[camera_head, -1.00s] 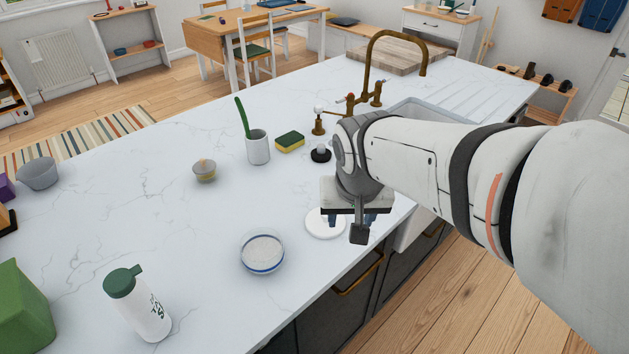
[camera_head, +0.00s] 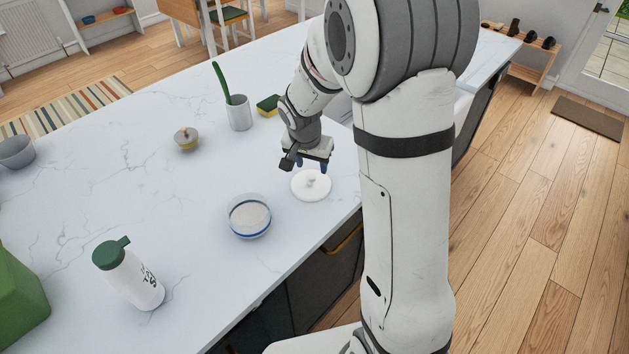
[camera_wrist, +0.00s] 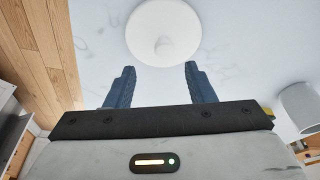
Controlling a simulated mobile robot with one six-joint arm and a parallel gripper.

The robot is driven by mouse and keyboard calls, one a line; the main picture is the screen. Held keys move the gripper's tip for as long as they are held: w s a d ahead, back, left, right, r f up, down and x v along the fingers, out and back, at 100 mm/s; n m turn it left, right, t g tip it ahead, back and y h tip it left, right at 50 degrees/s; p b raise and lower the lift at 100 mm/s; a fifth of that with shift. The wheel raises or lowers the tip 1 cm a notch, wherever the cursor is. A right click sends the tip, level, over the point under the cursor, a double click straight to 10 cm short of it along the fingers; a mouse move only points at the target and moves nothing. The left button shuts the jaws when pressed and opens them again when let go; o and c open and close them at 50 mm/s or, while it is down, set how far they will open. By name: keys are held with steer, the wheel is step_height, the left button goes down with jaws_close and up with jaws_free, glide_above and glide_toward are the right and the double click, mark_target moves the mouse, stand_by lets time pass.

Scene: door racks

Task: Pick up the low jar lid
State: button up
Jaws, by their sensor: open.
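A round white lid (camera_head: 311,186) with a small knob on top lies flat on the white marble counter, close to its front edge. My gripper (camera_head: 312,163) is just behind the lid and above the counter in the head view. In the wrist view the lid (camera_wrist: 163,33) is at the top centre, beyond the two blue fingers. The fingers of my gripper (camera_wrist: 158,86) are spread apart with nothing between them. The knob shows near the middle of the lid, roughly in line with the gap between the fingers. I see no contact with the lid.
A glass bowl with a blue band (camera_head: 249,216) stands left of the lid. A white bottle with a green cap (camera_head: 131,276), a small lidded pot (camera_head: 187,138), a cup with a green utensil (camera_head: 239,113) and a sponge (camera_head: 268,105) also stand on the counter.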

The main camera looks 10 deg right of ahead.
mark_target(311, 175)
steer(key=shift+a+p+x, duration=0.2)
steer(key=shift+p+x, duration=0.2)
steer(key=shift+x, duration=0.9)
steer(key=shift+a+p+x, duration=0.15)
steer(key=shift+p+x, duration=0.25)
steer(key=shift+x, duration=0.9)
steer(key=shift+w, duration=0.1)
steer(key=c, duration=1.1)
